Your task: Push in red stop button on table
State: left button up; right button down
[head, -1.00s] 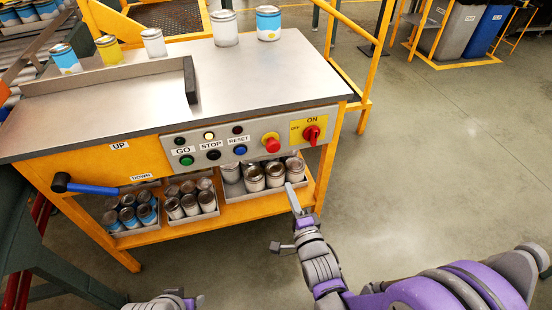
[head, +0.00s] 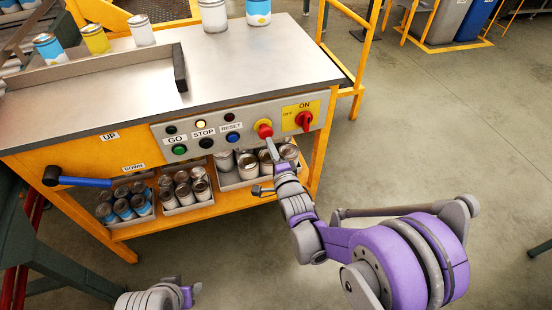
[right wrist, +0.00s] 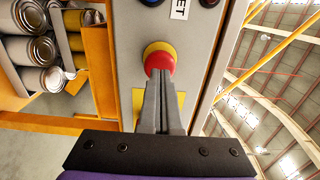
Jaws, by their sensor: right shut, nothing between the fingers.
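The red stop button (head: 265,131) with its yellow collar sits on the grey control panel (head: 270,151) at the front of the table (head: 120,100). My right gripper (head: 271,150) is shut and empty, its fingertips just below the button in the head view. In the right wrist view the shut fingers (right wrist: 163,82) point at the red button (right wrist: 159,62) and overlap its edge; I cannot tell whether they touch. My left arm shows at the bottom left of the head view, but its fingers are not clear.
A red rotary switch (head: 304,120) is right of the button; the blue reset button (head: 233,138) is left. Cans (head: 250,165) fill trays on the shelf below. A blue-handled lever (head: 80,181) sticks out at left. Open floor lies to the right.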

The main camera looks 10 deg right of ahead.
aim_at(266, 134)
jog(key=shift+w+a, duration=0.15)
jog(key=shift+w, duration=0.7)
jog(key=shift+w+a+b, duration=0.15)
jog(key=shift+w+b, duration=0.15)
jog(key=shift+w, duration=0.55)
jog(key=shift+r, duration=0.3)
